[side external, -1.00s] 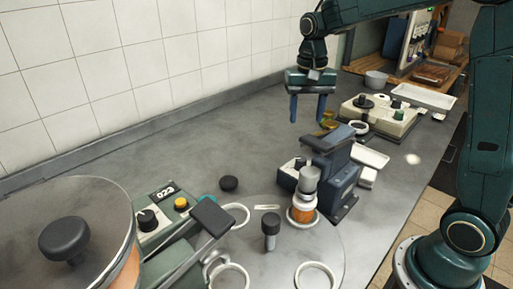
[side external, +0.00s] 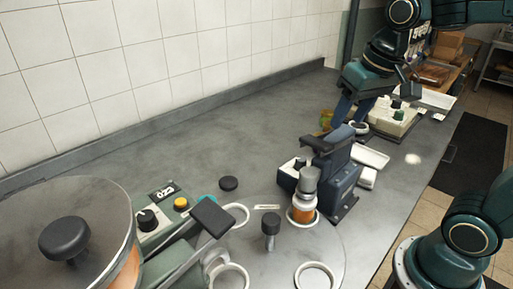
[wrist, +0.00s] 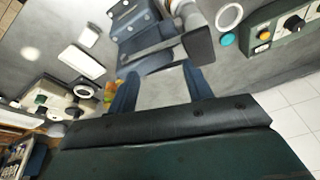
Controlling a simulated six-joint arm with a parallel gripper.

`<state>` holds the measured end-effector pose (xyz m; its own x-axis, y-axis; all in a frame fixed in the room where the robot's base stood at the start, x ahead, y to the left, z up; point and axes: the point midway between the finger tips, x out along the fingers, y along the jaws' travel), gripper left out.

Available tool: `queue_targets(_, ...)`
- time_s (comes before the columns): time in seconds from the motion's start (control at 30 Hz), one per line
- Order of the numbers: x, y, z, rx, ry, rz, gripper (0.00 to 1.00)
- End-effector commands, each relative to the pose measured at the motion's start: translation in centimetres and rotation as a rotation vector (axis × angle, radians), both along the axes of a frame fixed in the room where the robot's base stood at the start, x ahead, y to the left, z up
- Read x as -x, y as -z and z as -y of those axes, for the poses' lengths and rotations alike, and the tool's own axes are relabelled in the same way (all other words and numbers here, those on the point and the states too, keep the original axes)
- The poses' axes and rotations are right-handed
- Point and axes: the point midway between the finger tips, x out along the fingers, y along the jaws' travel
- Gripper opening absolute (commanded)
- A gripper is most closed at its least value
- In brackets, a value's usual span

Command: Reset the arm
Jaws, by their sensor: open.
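My gripper (side external: 352,110) is at the far right part of the counter, tilted, with its blue fingers pointing down and left. My gripper is beyond the press in the side view and apart from the jar. The wrist view shows the press (wrist: 140,25) past the fingers.
A cream control box (side external: 392,122), a white tray (side external: 371,157) and a small green-and-orange item (side external: 326,117) are near my gripper. A large round lidded vessel (side external: 70,235) and a green box with a "023" display (side external: 162,190) stand at the front left. The counter's back middle is clear.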

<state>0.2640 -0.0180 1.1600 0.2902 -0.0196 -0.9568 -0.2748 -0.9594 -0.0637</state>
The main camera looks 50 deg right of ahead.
Motion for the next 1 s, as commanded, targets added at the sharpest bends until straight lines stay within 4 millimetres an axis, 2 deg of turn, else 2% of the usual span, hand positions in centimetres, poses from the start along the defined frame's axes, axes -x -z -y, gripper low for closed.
queue_targets(0.03,1.0,-0.1,-0.3,0.008,-0.027,0.023,0.50)
queue_targets(0.3,5.4,0.4,-1.3,0.052,-0.164,0.120,0.50)
queue_targets(0.5,7.7,1.2,-1.7,0.079,-0.241,0.172,0.50)
queue_targets(0.7,8.5,1.6,-1.8,0.091,-0.271,0.193,0.50)
queue_targets(1.0,8.5,1.6,-1.8,0.091,-0.273,0.193,0.50)
